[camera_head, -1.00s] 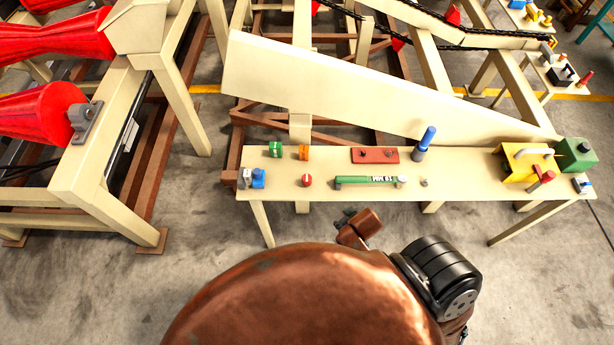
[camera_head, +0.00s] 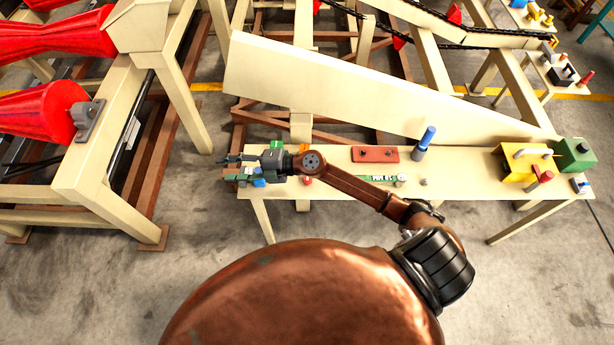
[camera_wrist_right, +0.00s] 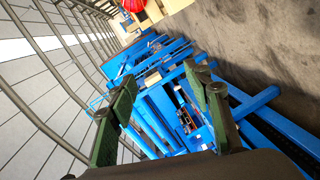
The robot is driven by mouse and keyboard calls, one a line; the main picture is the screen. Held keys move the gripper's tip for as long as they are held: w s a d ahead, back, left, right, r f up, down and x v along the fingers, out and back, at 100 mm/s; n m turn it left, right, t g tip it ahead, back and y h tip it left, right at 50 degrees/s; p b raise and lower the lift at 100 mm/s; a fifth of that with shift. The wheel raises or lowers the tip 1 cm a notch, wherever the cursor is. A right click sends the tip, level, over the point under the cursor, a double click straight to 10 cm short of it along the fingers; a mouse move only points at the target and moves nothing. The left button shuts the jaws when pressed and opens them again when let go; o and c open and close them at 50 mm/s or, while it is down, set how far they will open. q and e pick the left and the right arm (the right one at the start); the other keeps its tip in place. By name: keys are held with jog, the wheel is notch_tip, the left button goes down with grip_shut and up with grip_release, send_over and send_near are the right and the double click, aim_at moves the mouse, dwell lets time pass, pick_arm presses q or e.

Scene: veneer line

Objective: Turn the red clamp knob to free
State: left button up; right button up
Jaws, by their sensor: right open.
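A small round red knob (camera_head: 308,182) sits on the front part of the cream bench (camera_head: 470,185) in the head view, partly covered by my right forearm. Its white mark cannot be made out now. My right gripper (camera_head: 228,168) reaches left over the bench's left end, past the knob, with its fingers apart and pointing left. Nothing shows between them. In the right wrist view the green fingers (camera_wrist_right: 165,82) are spread, with only distant blue framework behind them. The knob is not seen there. My left gripper is out of view.
A blue block (camera_head: 259,183) lies under the gripper. Green and orange pieces are partly hidden behind my wrist. A red plate (camera_head: 375,154), a blue-handled post (camera_head: 425,140) and a yellow box (camera_head: 520,168) with a red lever (camera_head: 541,181) stand farther right. A long cream board (camera_head: 370,95) rises behind.

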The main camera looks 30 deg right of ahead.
notch_tip(320, 180, down, 5)
jog(key=s+n+g+h, duration=0.2)
jog(key=n+g, duration=0.1)
jog(key=g+h, duration=0.6)
jog(key=h, duration=0.5)
send_over(308, 179)
jog(key=w, duration=0.1)
jog(key=shift+n, duration=0.3)
notch_tip(308, 179, down, 11)
jog(key=shift+w+a+r+p, duration=0.1)
jog(key=shift+p, duration=0.2)
jog(key=f, duration=0.6)
jog(key=shift+d+f+p, duration=0.25)
jog(key=shift+d+p, duration=0.05)
jog(key=shift+f, duration=0.65)
jog(key=shift+c, duration=0.5)
